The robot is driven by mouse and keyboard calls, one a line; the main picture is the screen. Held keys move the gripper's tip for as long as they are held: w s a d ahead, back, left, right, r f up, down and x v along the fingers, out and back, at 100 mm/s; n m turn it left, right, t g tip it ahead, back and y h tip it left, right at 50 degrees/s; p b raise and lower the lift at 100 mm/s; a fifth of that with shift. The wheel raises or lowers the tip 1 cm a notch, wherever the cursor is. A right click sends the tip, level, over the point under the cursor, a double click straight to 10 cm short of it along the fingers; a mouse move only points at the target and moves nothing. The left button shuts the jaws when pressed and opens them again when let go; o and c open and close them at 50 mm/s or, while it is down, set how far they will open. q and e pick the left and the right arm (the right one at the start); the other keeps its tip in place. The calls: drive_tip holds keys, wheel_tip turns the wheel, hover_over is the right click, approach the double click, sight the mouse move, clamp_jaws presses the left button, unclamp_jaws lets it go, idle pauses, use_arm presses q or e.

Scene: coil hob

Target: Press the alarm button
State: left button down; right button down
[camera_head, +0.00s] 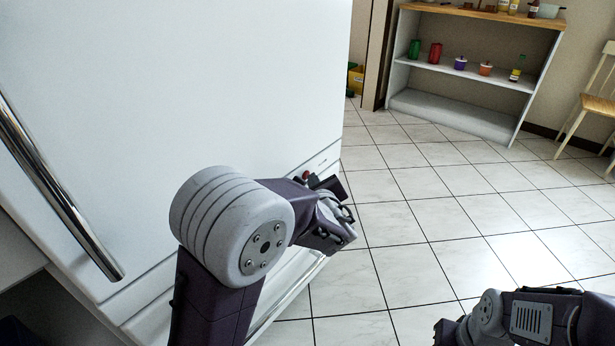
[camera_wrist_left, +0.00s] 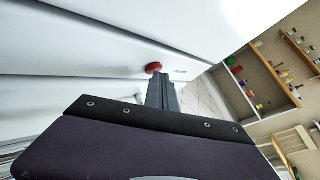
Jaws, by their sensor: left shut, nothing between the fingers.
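The alarm button is a small red knob (camera_head: 306,174) on the front of a tall white appliance (camera_head: 240,80), on a strip low on its face. It also shows in the left wrist view (camera_wrist_left: 153,67), right beside the fingertips. My left gripper (camera_head: 333,186) is shut and empty. Its dark fingers, seen in the wrist view (camera_wrist_left: 161,80), reach up to the lower right of the button. I cannot tell whether they touch it.
A long chrome handle (camera_head: 58,185) runs down the appliance at the left. A low shelf unit (camera_head: 450,107) with jars and bottles stands at the back, with a wooden chair (camera_head: 590,103) to its right. The tiled floor (camera_head: 430,220) between is clear.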

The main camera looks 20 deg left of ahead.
use_arm(q)
drive_tip(key=shift+s+d, duration=0.3)
drive_tip(key=shift+d, duration=0.45)
drive_tip(key=d, duration=0.1)
drive_tip(key=s+d, duration=0.1)
drive_tip(key=d, duration=0.2)
drive_tip(key=shift+s+d+p, duration=0.3)
drive_tip(key=shift+s+d, duration=0.05)
idle(0.7)
